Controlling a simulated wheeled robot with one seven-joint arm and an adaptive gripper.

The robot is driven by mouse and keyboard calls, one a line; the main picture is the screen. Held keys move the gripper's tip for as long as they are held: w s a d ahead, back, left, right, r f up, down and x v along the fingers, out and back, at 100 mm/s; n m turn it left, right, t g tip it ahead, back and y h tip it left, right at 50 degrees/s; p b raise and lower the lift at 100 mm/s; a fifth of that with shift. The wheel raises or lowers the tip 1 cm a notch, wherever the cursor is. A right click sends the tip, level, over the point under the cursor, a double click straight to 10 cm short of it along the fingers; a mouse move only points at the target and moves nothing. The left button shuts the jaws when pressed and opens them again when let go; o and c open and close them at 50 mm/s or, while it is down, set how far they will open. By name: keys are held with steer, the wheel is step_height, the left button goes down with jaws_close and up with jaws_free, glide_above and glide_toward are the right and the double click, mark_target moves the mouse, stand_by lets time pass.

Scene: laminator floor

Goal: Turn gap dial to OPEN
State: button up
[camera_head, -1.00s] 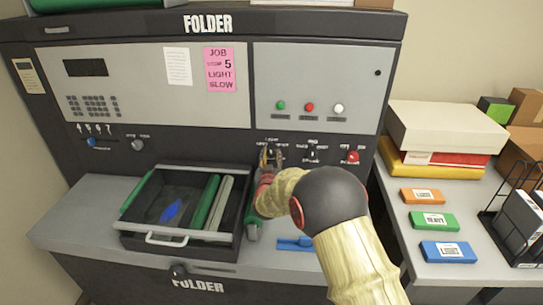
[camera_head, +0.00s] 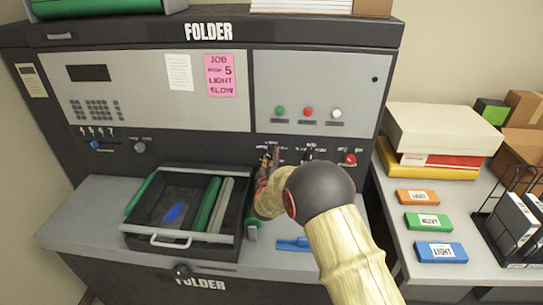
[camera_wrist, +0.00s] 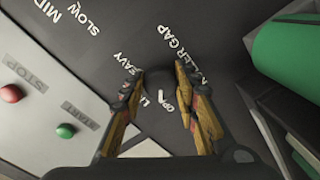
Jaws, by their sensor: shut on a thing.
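The gap dial (camera_wrist: 158,80) is a dark round knob on the black panel strip, between my fingertips in the wrist view. Printed words around it include ROLLER GAP, a partly covered LIGHT, HEAVY and OPEN. A short white mark shows beside the knob near OPEN; I cannot tell exactly where the dial points. My gripper (camera_wrist: 154,84) is shut on the dial, one orange-and-black finger on each side. In the head view my gripper (camera_head: 269,163) is at the folder's control strip and hides most of the dial.
A red knob (camera_head: 349,159) and the MID/SLOW dial sit to the right on the strip. An open black drawer tray (camera_head: 180,245) with green and grey rollers stands left below my arm. A blue tool (camera_head: 292,244) lies on the grey counter.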

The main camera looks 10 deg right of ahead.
steer(key=shift+n+p, duration=0.4)
steer(key=shift+n, duration=0.4)
steer(key=o, duration=1.2)
steer(key=shift+c, duration=0.2)
steer(key=shift+s+a, duration=0.1)
steer(key=v, duration=1.1)
steer(key=shift+s, duration=0.4)
